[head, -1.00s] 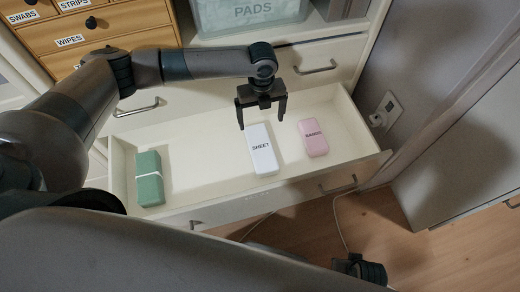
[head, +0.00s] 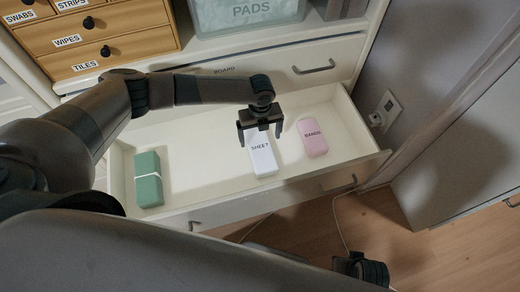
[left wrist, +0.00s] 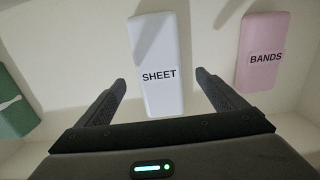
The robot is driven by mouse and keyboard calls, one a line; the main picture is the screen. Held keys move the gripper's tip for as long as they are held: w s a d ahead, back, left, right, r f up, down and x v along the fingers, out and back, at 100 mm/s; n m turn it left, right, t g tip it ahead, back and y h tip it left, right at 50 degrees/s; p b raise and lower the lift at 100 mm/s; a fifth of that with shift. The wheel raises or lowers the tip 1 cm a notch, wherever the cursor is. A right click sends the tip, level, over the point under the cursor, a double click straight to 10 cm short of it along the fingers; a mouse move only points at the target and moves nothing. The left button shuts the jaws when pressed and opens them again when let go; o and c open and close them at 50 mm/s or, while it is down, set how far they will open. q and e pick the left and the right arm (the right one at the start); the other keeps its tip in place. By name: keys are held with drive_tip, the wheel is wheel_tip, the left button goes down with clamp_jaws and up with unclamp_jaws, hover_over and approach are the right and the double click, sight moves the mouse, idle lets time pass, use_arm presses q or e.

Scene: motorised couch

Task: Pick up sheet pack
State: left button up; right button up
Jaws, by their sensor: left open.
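The sheet pack (head: 262,157) is a white box with "SHEET" on it, lying in the open drawer (head: 205,205). Its far part is hidden behind my left gripper in the head view. My left gripper (head: 261,139) is open above the pack. In the left wrist view the sheet pack (left wrist: 158,72) lies between the two fingers of the left gripper (left wrist: 160,84), with a gap on each side. The fingers do not touch it.
A pink "BANDS" pack (head: 312,138) lies right of the sheet pack, with a narrow gap. A green block with a white band (head: 148,180) lies at the drawer's left. Between it and the sheet pack the drawer floor is bare. A closed drawer front (head: 300,66) stands behind.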

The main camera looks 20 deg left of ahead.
use_arm(q)
drive_tip(key=shift+f, duration=0.65)
use_arm(e)
drive_tip(key=shift+s+r, duration=0.15)
drive_tip(key=shift+s, duration=0.2)
use_arm(q)
drive_tip(key=shift+f, duration=0.15)
use_arm(e)
drive_tip(key=shift+s, duration=0.1)
